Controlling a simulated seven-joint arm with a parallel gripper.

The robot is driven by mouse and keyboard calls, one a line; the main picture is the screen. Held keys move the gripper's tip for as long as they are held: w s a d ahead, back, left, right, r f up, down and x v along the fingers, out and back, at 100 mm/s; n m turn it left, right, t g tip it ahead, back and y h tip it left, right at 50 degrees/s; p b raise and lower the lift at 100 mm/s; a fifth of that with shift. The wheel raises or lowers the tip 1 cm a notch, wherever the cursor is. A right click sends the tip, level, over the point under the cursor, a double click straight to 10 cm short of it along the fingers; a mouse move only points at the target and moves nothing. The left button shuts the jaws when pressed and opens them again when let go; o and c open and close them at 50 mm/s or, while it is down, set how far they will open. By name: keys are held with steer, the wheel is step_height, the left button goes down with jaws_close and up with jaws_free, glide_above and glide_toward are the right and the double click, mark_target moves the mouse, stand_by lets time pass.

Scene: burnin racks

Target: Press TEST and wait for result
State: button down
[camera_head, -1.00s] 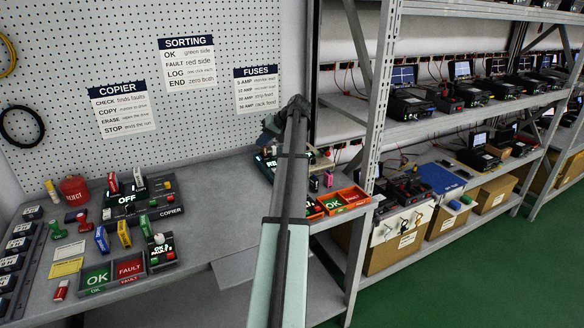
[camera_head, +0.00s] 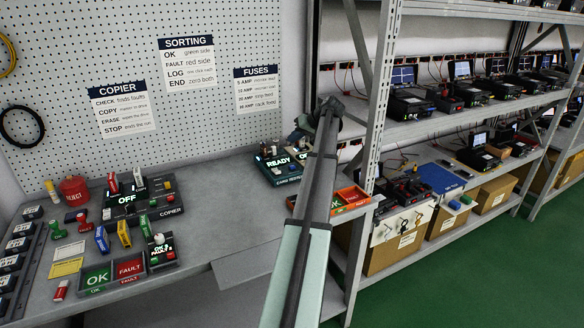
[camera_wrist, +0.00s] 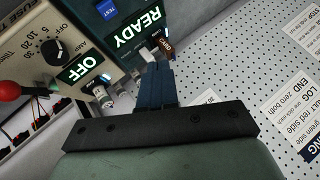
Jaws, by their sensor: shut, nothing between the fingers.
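The tester unit with a lit READY display (camera_head: 279,162) stands at the back right of the bench in the head view. In the wrist view, its READY display (camera_wrist: 139,29) is upside down, with the blue TEST button (camera_wrist: 106,10) beyond it at the top edge. My gripper (camera_wrist: 157,70) is shut and empty. Its fingertips show below the READY display, near a small white-and-brown piece (camera_wrist: 160,47), apart from the TEST button. In the head view my gripper (camera_head: 297,137) is small and partly hidden by my arm, above the tester.
A fuse unit with a dial (camera_wrist: 52,47), an OFF display (camera_wrist: 77,69) and a red knob (camera_wrist: 9,90) stands beside the tester. The copier (camera_head: 127,200) and the OK/FAULT trays (camera_head: 113,287) stand left. The middle bench is clear.

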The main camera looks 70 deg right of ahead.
mark_target(295, 167)
steer(key=shift+f, duration=4.3)
steer(key=shift+f, duration=0.15)
steer(key=shift+f, duration=0.3)
steer(key=shift+f, duration=0.45)
steer(key=shift+r, duration=0.9)
steer(key=shift+r, duration=2.5)
